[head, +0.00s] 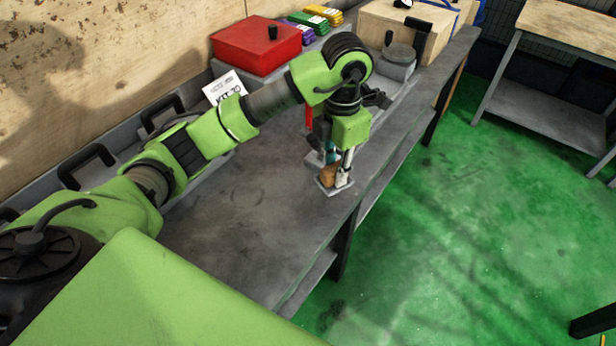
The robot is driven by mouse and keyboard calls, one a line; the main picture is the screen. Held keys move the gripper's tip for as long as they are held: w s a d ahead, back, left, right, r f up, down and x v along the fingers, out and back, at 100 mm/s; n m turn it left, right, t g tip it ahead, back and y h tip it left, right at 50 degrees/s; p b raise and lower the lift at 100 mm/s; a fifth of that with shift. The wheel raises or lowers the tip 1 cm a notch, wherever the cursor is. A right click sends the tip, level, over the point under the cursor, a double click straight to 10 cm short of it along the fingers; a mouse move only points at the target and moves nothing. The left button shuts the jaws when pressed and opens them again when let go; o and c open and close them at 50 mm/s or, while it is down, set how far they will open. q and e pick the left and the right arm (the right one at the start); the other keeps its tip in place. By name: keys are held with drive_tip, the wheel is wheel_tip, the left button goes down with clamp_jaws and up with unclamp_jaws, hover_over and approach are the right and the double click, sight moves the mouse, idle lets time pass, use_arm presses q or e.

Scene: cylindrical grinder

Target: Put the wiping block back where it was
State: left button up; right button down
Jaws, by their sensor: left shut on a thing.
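My left gripper (338,172) points down over the front edge of the grey workbench (235,225). It is shut on a small brown block (328,175), which I take to be the wiping block. The block is at a small light grey plate (336,189) near the bench's edge. The gripper partly hides the block, and I cannot tell whether the block touches the plate. My right gripper is not in view.
Close behind the gripper are a teal item (331,155) and a red upright item (309,117). The left bench top is clear.

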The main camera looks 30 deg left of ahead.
use_arm(q)
drive_tip(key=a+f, duration=0.2)
drive_tip(key=w+a+f+p, duration=0.1)
drive_tip(key=a+f, duration=0.1)
drive_tip(key=w+a+f+p, duration=0.1)
drive_tip(key=a+f, duration=0.1)
drive_tip(key=a, duration=0.1)
drive_tip(key=shift+w, duration=0.15)
drive_tip(key=shift+w+a+f, duration=0.15)
drive_tip(key=shift+a+f, duration=0.2)
drive_tip(key=shift+f, duration=0.15)
drive_tip(key=f+p, duration=0.1)
drive_tip(key=f, duration=0.2)
drive_tip(key=shift+w+a+p, duration=0.1)
drive_tip(key=shift+a+p, duration=0.1)
drive_tip(key=shift+p, duration=0.2)
drive_tip(key=shift+f, duration=0.25)
drive_tip(key=shift+f, duration=0.1)
drive_tip(key=o, duration=0.6)
drive_tip(key=shift+f, duration=0.1)
drive_tip(key=o, duration=0.4)
